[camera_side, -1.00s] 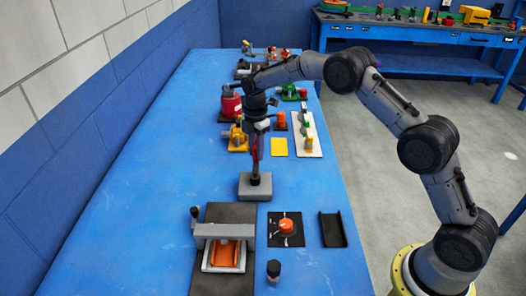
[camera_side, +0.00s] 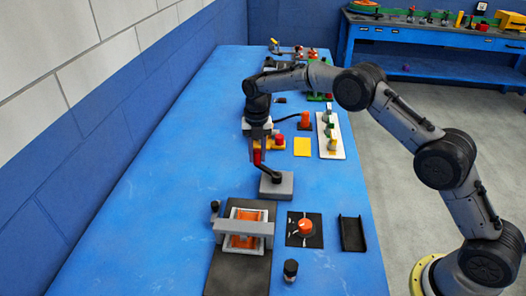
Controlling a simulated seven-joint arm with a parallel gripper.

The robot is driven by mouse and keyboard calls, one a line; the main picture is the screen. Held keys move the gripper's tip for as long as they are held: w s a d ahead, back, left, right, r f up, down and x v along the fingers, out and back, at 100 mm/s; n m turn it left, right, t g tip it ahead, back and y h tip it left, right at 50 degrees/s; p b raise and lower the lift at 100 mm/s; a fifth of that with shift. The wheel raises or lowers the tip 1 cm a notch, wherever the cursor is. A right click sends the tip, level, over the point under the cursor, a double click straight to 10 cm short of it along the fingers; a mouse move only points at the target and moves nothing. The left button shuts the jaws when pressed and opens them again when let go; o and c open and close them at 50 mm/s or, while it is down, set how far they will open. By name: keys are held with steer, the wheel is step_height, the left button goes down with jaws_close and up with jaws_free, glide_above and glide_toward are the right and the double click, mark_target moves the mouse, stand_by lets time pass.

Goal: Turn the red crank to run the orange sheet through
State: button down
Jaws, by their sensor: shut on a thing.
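My gripper (camera_side: 257,151) points down and is shut on the red crank (camera_side: 257,158). The crank's dark arm slants up and to the left from a grey block (camera_side: 277,186) on the blue table. Nearer the camera, a grey bridge (camera_side: 243,229) spans a dark bed (camera_side: 237,275). The orange sheet (camera_side: 243,241) lies in a pale frame that passes under the bridge, with parts showing on both sides of it. The middle of the sheet is hidden by the bridge.
Right of the bridge are a black plate with an orange knob (camera_side: 305,228), a black channel (camera_side: 353,233) and a dark-capped knob (camera_side: 290,269). A yellow square (camera_side: 303,147) and a white board (camera_side: 330,136) lie farther back. The left of the blue table (camera_side: 150,200) is clear.

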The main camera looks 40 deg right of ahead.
steer(key=a+n, duration=0.2)
steer(key=n, duration=0.1)
steer(key=shift+s+a+r+n, duration=0.2)
steer(key=shift+s+a+n, duration=0.05)
steer(key=shift+s+n, duration=0.05)
steer(key=shift+s+a+n, duration=0.4)
steer(key=shift+a+n, duration=0.1)
steer(key=shift+n, duration=0.4)
steer(key=shift+s+a+n, duration=0.35)
steer(key=shift+a+n, duration=0.15)
steer(key=shift+n, duration=0.4)
steer(key=c, duration=0.7)
jaws_free()
steer(key=shift+s+f, duration=0.1)
steer(key=shift+f, duration=0.05)
steer(key=shift+o, duration=0.2)
step_height(320, 180, up, 14)
steer(key=shift+f, duration=0.1)
